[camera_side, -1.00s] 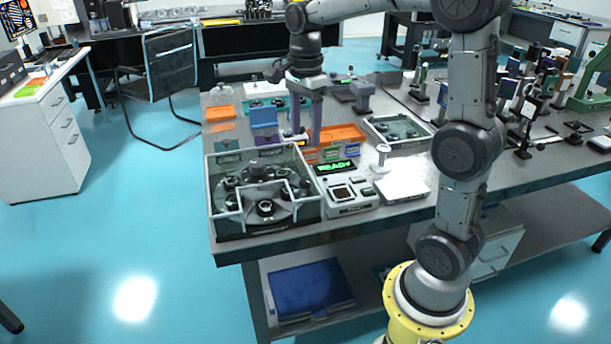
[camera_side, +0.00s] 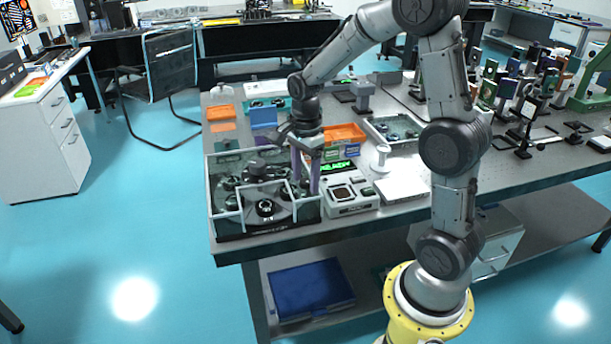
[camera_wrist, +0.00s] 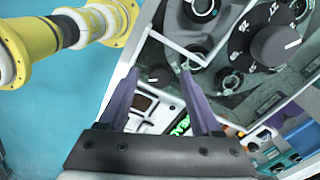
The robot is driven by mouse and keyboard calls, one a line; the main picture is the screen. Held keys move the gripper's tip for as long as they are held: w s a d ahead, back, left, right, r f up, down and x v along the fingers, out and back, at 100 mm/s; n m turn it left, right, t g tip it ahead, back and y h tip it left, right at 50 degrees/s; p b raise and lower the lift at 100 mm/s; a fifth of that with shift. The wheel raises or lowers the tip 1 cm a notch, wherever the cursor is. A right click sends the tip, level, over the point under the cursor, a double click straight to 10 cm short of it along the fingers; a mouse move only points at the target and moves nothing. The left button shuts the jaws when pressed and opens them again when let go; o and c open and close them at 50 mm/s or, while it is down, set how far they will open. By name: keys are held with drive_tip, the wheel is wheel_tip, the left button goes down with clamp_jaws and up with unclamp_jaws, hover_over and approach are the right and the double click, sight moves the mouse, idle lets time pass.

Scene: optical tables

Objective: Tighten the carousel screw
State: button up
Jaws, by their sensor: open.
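The carousel (camera_side: 283,212) is a dark round plate with several ringed holders, inside a clear-walled case at the table's front left. In the wrist view, the carousel (camera_wrist: 228,104) fills the upper right. Its raised hub has white numbers and a black knob with a white line (camera_wrist: 276,46). I cannot tell for certain which part is the screw. My gripper (camera_side: 305,188) points down with purple fingers at the case's right side, beside the control box. In the wrist view my gripper (camera_wrist: 159,72) has its fingers apart, with nothing held between them.
Orange bins (camera_side: 345,133), a clear tray (camera_side: 398,130) and a white plate (camera_side: 402,188) lie behind and to the right. The case walls (camera_side: 229,226) stand up around the carousel.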

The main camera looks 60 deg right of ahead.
clamp_jaws()
